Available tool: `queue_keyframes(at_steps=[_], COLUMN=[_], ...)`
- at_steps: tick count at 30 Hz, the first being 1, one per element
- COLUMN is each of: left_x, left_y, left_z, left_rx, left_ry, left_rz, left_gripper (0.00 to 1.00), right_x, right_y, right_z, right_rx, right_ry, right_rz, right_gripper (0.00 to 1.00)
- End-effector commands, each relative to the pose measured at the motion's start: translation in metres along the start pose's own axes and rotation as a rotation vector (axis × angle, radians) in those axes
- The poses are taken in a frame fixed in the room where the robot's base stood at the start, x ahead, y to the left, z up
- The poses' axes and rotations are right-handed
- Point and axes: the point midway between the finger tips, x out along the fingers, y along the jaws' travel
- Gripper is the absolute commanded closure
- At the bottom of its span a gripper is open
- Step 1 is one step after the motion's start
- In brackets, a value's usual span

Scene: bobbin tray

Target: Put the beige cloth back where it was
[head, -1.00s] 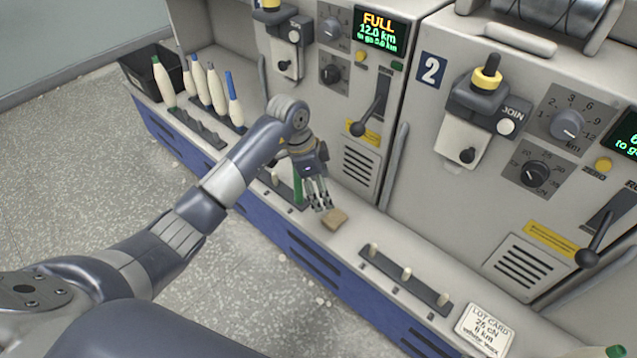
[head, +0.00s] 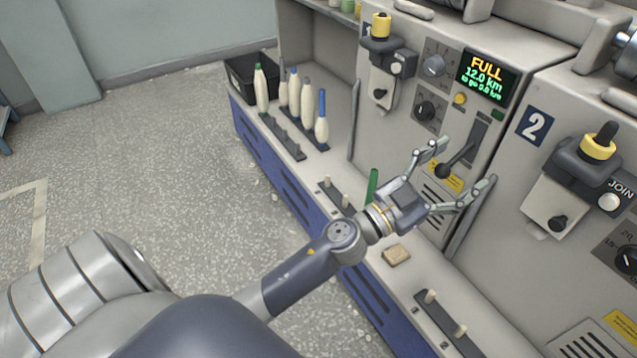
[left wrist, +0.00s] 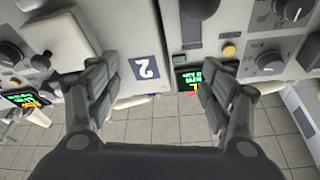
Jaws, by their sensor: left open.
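The beige cloth (head: 396,254) lies folded small on the light ledge of the machine, in the head view, between two dark peg strips. My left gripper (head: 457,172) is open, with its fingers spread, above and beyond the cloth near the machine front. Nothing shows between its fingers. In the left wrist view the open fingers (left wrist: 160,95) frame the machine front with the number 2 plate, and the cloth does not show. My right gripper is not in view.
A green object (head: 372,186) stands upright behind my wrist. A dark peg strip (head: 440,318) lies nearer. Several bobbins and a black bin (head: 250,76) stand at the far left. A black lever (head: 459,158) and knobs stick out near my fingers.

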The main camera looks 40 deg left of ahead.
Motion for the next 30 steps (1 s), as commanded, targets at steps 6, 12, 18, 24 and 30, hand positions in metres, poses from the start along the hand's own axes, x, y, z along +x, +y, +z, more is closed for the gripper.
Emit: queue_keyframes(at_steps=[6,12,18,24,30], left_x=[-0.082,-0.195,-0.302,-0.354,-0.361], left_y=[-0.064,-0.045,0.027,0.072,0.079], left_z=[0.055,0.124,0.145,0.135,0.133], left_rx=[-0.087,-0.175,-0.258,-0.299,-0.304], left_ry=[-0.334,-0.848,-1.309,-1.507,-1.532], left_rz=[-0.405,-0.497,-0.3,-0.103,-0.069], left_gripper=[0.26,0.26,0.26,0.26,0.26], right_x=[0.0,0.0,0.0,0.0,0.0], right_y=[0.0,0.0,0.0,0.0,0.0], right_z=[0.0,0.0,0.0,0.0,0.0], right_rx=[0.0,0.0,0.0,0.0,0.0], right_ry=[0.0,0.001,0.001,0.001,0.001], right_rz=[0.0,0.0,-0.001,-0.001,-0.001], right_gripper=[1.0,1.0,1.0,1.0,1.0])
